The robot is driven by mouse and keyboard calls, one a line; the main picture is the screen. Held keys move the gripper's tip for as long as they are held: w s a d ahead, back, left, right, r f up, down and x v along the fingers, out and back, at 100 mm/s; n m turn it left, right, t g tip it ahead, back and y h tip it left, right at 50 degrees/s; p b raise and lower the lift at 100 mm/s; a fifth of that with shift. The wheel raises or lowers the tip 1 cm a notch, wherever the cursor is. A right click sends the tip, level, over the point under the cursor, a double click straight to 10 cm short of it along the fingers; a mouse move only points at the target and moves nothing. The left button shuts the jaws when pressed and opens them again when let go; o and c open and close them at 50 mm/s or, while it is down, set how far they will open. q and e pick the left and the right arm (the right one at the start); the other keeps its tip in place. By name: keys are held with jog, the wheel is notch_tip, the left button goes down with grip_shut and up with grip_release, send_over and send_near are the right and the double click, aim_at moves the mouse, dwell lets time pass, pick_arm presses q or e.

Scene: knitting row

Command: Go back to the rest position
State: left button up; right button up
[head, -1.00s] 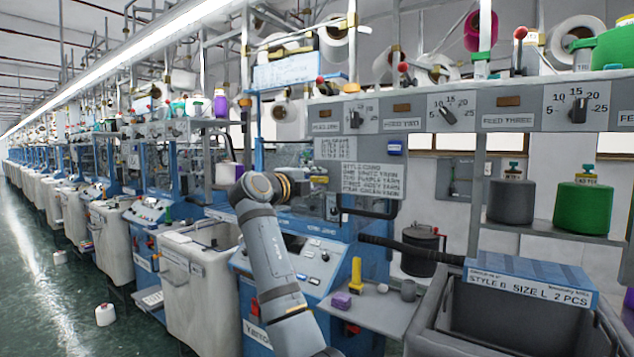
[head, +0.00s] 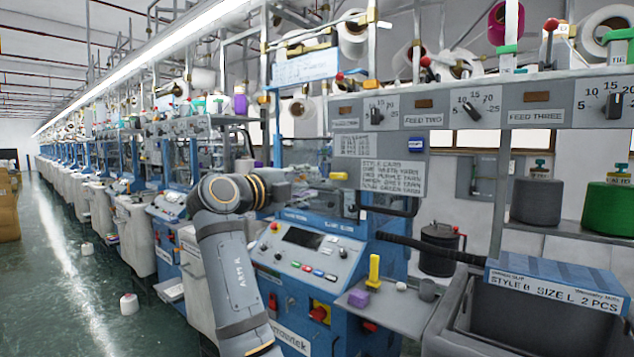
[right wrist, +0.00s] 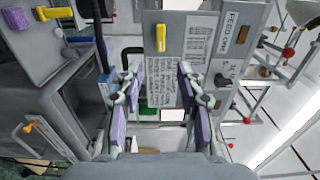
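My right arm rises from the bottom of the head view, bends, and reaches right in front of the blue knitting machine (head: 330,262). Its gripper is hard to make out there. In the right wrist view my right gripper (right wrist: 156,78) is open, its two purple-padded fingers wide apart. Nothing is between them; the grey machine panel with the style card (right wrist: 166,70) shows beyond. The style card also shows in the head view (head: 392,165). My left gripper is in neither current view.
A small shelf holds a purple block (head: 358,298), a yellow post (head: 374,270) and a grey cup (head: 427,290). A large grey bin (head: 455,318) stands at lower right. Grey (head: 537,202) and green (head: 608,208) yarn cones sit on the right shelf.

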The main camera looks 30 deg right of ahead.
jog(key=shift+f, duration=0.1)
dwell(0.4)
jog(key=w+a+f+n+t+y, duration=0.15)
jog(key=w+f+n, duration=0.3)
jog(key=f, duration=0.65)
jog(key=w+f+n+t+y+p, duration=0.1)
jog(key=w+f+n+y, duration=0.4)
jog(key=f, duration=0.6)
jog(key=w+a+f+n+t, duration=0.1)
jog(key=w+f+n, duration=0.4)
jog(key=f, duration=0.6)
jog(key=s+a+f+n+g+y+p, duration=0.15)
jog(key=s+f+n, duration=0.25)
jog(key=f, duration=1)
jog(key=s+f+n+g+y, duration=0.1)
jog(key=s+f+n+y, duration=0.3)
jog(key=f, duration=1.1)
jog(key=s+a+f+n+g+y, duration=0.1)
jog(key=s+f+n+g+y, duration=0.4)
jog(key=s+f, duration=2.15)
jog(key=s+d+f+n+g, duration=0.1)
jog(key=s+f, duration=0.3)
jog(key=s, duration=1.2)
jog(key=s+d+f+n+h+p, duration=0.1)
jog(key=s+d+f+n, duration=0.1)
jog(key=s, duration=1.4)
notch_tip(320, 180, down, 2)
jog(key=shift+s+f+n+g, duration=0.15)
jog(key=shift+f+n+g, duration=0.2)
jog(key=shift+n, duration=0.4)
